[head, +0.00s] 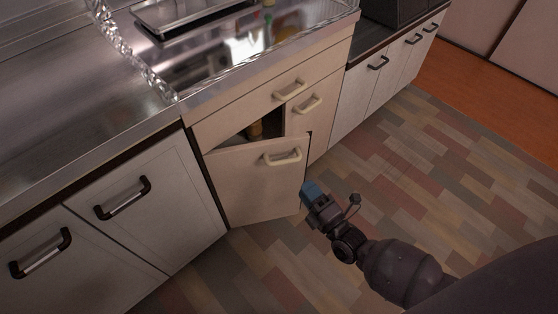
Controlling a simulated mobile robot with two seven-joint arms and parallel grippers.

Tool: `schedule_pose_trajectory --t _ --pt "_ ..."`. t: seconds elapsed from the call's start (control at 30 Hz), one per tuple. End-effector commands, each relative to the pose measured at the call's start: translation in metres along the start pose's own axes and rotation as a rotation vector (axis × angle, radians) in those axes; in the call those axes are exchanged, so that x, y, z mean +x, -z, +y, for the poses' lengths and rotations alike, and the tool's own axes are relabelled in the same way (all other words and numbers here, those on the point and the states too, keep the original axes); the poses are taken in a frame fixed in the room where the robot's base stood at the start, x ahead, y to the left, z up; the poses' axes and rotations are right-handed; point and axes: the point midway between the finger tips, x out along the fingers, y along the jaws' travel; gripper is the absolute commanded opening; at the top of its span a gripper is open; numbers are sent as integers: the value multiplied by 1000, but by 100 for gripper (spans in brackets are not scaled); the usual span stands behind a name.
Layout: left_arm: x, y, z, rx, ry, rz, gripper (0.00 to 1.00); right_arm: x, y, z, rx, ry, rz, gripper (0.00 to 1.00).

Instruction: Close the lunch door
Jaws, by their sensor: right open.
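The cabinet door (255,190) under the sink is cream coloured with a pale handle (282,157). It stands partly open, swung out toward me, with a dark gap along its top and a brown item (255,130) showing inside. My right gripper (309,190) is at the door's free right edge, low down, with its bluish tip next to that edge. Whether it touches the door I cannot tell. It holds nothing that I can see. My left gripper is not in this view.
A drawer (290,90) and a second pale-handled door (307,104) are shut around the opening. White cabinets with dark handles (122,197) stand at the left, others (378,62) at the right. The steel counter (70,90) overhangs them. The patterned floor (430,180) is clear.

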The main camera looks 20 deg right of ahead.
Motion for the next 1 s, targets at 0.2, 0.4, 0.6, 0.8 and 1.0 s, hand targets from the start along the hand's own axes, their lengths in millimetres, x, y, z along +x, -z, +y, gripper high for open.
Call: schedule_pose_trajectory --t 0.2,0.4,0.6,0.8,1.0 --pt "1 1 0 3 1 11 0 11 0 -3 1 2 0 40" --pt "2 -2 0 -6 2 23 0 42 1 -4 2 3 1 40" --pt "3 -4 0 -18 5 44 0 74 1 -5 1 5 1 40" --pt "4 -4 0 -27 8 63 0 97 1 -5 1 5 0 40" --pt "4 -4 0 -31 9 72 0 106 0 -3 1 4 0 40"
